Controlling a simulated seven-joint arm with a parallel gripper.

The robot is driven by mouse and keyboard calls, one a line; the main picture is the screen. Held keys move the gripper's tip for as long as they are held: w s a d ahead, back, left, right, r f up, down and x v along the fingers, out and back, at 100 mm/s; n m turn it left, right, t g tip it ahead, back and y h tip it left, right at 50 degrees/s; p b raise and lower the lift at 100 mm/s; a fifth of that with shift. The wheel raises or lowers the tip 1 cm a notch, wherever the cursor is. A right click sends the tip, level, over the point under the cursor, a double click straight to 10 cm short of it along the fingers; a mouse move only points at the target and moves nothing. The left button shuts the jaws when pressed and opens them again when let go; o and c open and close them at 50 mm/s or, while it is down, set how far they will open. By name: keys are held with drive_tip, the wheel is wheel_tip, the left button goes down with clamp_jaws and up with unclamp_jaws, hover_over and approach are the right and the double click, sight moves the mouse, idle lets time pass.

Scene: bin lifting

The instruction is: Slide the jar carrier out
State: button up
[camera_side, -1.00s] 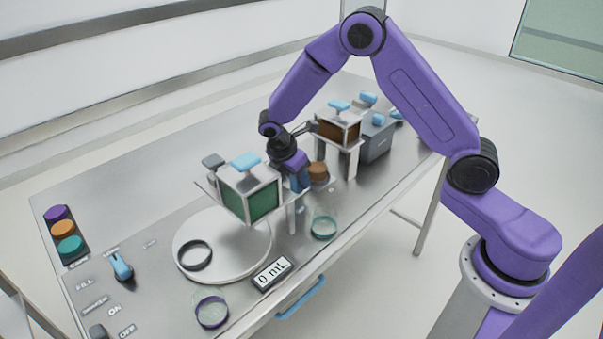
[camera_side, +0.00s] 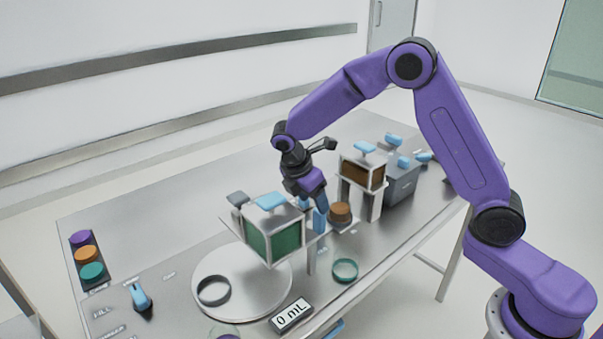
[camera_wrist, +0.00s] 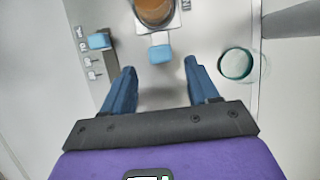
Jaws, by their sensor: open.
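The jar carrier (camera_wrist: 172,28) is a pale plate at the top of the wrist view with a blue handle tab (camera_wrist: 160,53) facing me. A brown jar (camera_wrist: 155,10) stands on it, and it also shows in the side view (camera_side: 341,212). My gripper (camera_wrist: 162,76) is open and empty, its two blue fingers spread either side of the handle's line. The handle appears just beyond the fingertips, apart from them. In the side view my gripper (camera_side: 320,218) points down just left of the jar and hides the handle.
A green tank (camera_side: 287,240) in a white frame stands close left of my gripper, above a round white plate (camera_side: 262,285). A raised brown tank (camera_side: 362,174) and a grey box (camera_side: 400,186) stand behind the jar. A green ring (camera_side: 345,269) lies near the front edge.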

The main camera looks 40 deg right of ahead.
drive_tip(key=v, duration=0.9)
drive_tip(key=shift+a+r, duration=0.15)
drive_tip(key=shift+r, duration=0.2)
drive_tip(key=r+y, duration=0.1)
drive_tip(key=y, duration=0.3)
hover_over(320, 216)
drive_tip(key=w+d, duration=0.1)
drive_tip(key=f, duration=1.7)
drive_tip(key=shift+w+d, duration=0.1)
drive_tip(key=shift+w, duration=0.1)
